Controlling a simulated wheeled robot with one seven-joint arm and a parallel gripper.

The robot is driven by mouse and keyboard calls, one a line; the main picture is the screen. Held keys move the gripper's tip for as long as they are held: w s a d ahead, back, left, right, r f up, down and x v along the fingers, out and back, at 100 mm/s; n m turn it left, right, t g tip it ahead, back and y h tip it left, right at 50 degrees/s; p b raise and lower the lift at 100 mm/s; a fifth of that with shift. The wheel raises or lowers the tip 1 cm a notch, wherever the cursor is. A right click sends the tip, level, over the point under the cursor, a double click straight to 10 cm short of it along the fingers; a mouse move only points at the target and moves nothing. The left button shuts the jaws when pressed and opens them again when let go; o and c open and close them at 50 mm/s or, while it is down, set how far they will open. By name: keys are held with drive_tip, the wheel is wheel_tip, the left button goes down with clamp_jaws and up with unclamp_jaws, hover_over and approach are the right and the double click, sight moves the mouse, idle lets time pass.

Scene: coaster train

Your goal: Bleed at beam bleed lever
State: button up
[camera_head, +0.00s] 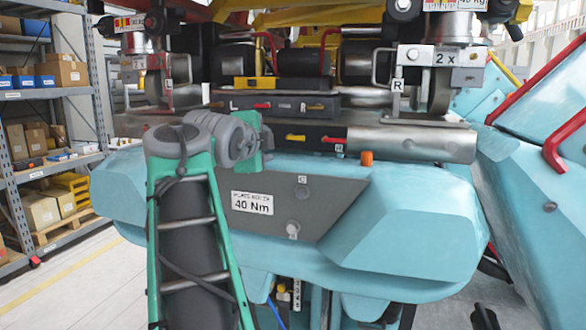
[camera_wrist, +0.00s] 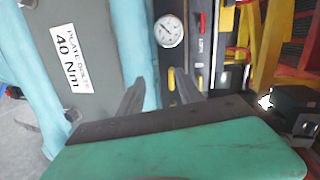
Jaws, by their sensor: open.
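That block carries a yellow lever (camera_head: 296,137) and a red lever (camera_head: 333,140). In the wrist view a yellow lever (camera_wrist: 171,79) shows just beyond the fingertips, near the right finger, which partly hides its lower end. A round white gauge (camera_wrist: 169,31) is beyond it. I cannot read which lever is named the beam bleed lever.
An orange cap (camera_head: 367,158) stands on the blue body (camera_head: 400,220). The grey plate marked 40 Nm (camera_head: 253,203) is below. Shelving (camera_head: 50,95) stands at left, with clear floor beside it.

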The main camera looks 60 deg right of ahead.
sight(299, 138)
drive_tip(key=s+d+m, duration=0.1)
drive_tip(key=s+d+g, duration=0.1)
drive_tip(key=s+d, duration=0.1)
drive_tip(key=s+d+r+m, duration=0.1)
drive_tip(key=s, duration=0.1)
drive_tip(key=shift+d+m+g+h, duration=0.3)
drive_tip(key=p+x, duration=0.1)
drive_tip(key=x, duration=0.2)
drive_tip(key=w+p+x, duration=0.1)
drive_tip(key=x, duration=0.2)
drive_tip(key=shift+w+d, duration=0.1)
drive_tip(key=shift+d, duration=0.05)
drive_tip(key=shift+c, duration=0.4)
clamp_jaws()
